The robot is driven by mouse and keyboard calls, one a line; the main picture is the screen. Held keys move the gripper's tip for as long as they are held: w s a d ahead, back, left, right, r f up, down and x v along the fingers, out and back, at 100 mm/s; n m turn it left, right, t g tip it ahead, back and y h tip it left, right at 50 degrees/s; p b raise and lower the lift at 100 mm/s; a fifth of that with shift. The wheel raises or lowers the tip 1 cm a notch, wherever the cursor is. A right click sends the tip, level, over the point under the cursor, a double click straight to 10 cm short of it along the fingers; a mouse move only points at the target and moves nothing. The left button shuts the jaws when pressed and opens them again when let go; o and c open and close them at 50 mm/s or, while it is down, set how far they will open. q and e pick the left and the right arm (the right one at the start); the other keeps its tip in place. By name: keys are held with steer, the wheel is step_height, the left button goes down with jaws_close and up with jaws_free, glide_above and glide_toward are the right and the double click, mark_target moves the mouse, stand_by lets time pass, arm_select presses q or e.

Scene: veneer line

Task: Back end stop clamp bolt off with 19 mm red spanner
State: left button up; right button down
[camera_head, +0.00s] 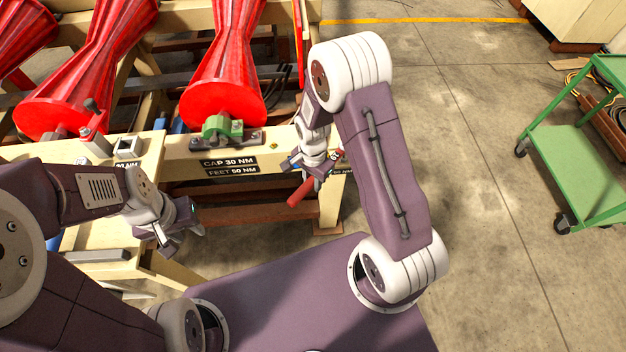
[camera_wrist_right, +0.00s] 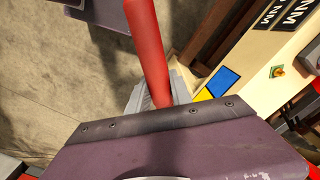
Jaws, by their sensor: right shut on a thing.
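My right gripper (camera_head: 318,178) is shut on the red spanner (camera_head: 302,192), beside the right end of the cream beam. In the right wrist view the spanner's red handle (camera_wrist_right: 148,45) runs up from the gripper; its jaw end cannot be made out. A small brass-coloured bolt-like piece (camera_wrist_right: 278,71) sits on the cream beam in that view, apart from the handle. I cannot tell whether it is the end stop clamp bolt. My left gripper (camera_head: 183,232) is open and empty, in front of the cream bench.
Red rollers (camera_head: 225,80) lie behind the cream beam (camera_head: 180,150), one ending at a green bearing cap (camera_head: 222,128). Torque labels (camera_head: 230,166) mark its front. A green trolley (camera_head: 580,165) stands at the right. The concrete floor (camera_head: 470,150) between is clear.

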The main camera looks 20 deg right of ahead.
steer(key=shift+f+b, duration=0.55)
steer(key=shift+f, duration=0.25)
steer(key=shift+p, duration=0.3)
stand_by(0.6)
